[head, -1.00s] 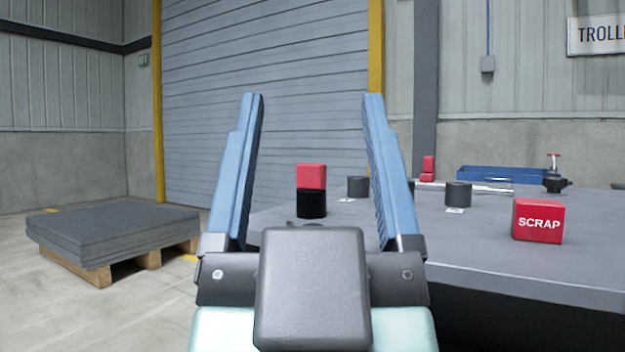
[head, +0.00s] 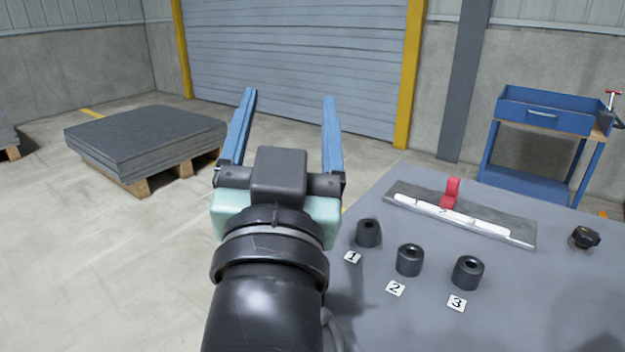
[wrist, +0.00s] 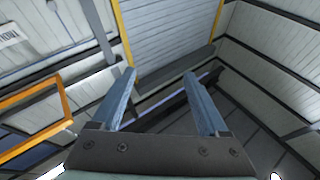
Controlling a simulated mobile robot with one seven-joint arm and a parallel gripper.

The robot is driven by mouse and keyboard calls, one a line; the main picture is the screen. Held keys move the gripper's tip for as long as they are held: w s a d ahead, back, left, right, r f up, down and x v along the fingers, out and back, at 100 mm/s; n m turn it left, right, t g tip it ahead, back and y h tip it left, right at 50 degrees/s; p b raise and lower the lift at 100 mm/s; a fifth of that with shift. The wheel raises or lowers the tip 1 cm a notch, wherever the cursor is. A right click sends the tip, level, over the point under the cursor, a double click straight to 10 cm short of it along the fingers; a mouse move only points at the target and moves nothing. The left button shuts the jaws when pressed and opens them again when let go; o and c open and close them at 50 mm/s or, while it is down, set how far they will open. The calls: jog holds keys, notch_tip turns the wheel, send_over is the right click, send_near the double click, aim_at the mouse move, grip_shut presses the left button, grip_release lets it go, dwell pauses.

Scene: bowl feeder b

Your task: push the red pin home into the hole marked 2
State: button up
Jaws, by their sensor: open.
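Three short black cylinders with holes in their tops stand on the grey table: the hole marked 1 (head: 368,232), the hole marked 2 (head: 410,261) and the hole marked 3 (head: 468,273). No pin shows in any of them. My gripper (head: 290,97) is open and empty, left of the table in the picture, apart from the cylinders.
A grey strip with a white numbered band (head: 480,224) lies at the table's back. A black knob (head: 585,237) stands at the right. A blue trolley (head: 545,115) is behind the table. A pallet of grey sheets (head: 145,140) is on the floor at left.

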jog(key=w+a+f+m+g+h+p, duration=0.1)
jog(key=w+a+f+m+g+p, duration=0.5)
jog(key=p, duration=1)
jog(key=s+d+f+g+h+p, duration=0.2)
jog(key=s+g+p, duration=0.35)
jog(key=p, duration=0.25)
jog(key=s+d+f+g+h+p, duration=0.2)
jog(key=s+g+p, duration=0.2)
jog(key=s+p, duration=0.35)
jog(key=shift+t, duration=0.25)
jog(key=p+x, duration=0.1)
jog(key=x, duration=0.6)
jog(key=shift+w+f, duration=0.15)
jog(key=shift+f, duration=0.05)
jog(key=shift+p+x, duration=0.8)
jog(key=shift+x, duration=1.9)
jog(key=shift+f, duration=0.1)
jog(key=shift+a, duration=0.1)
grip_shut()
